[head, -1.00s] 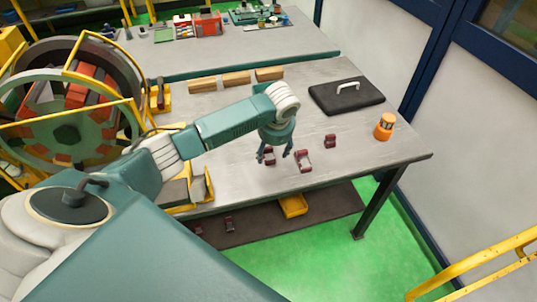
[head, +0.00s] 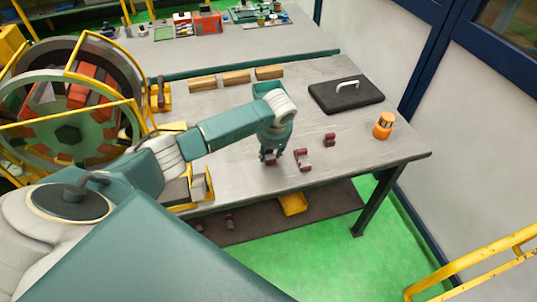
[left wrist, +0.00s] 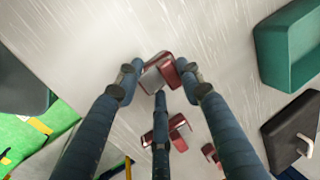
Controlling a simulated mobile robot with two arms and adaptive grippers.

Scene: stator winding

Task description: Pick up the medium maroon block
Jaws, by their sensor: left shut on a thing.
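Several maroon blocks are on the grey workbench (head: 225,170). My left gripper (head: 271,157) points down near the front edge and is shut on a maroon block (left wrist: 158,72), which shows between its fingertips (left wrist: 160,80) in the left wrist view. In the head view the fingers partly hide this block. I cannot tell whether it touches the bench. A larger-looking maroon block (head: 303,159) stands just right of the gripper, and a smaller-looking one (head: 329,139) is farther right and back. My right gripper is not in view.
An orange lantern-like object (head: 383,126) and a black case (head: 346,95) with a handle are at the right of the bench. Wooden bars (head: 236,79) lie at the back. A yellow bin (head: 293,204) is on the lower shelf. A large round stator (head: 70,110) stands left.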

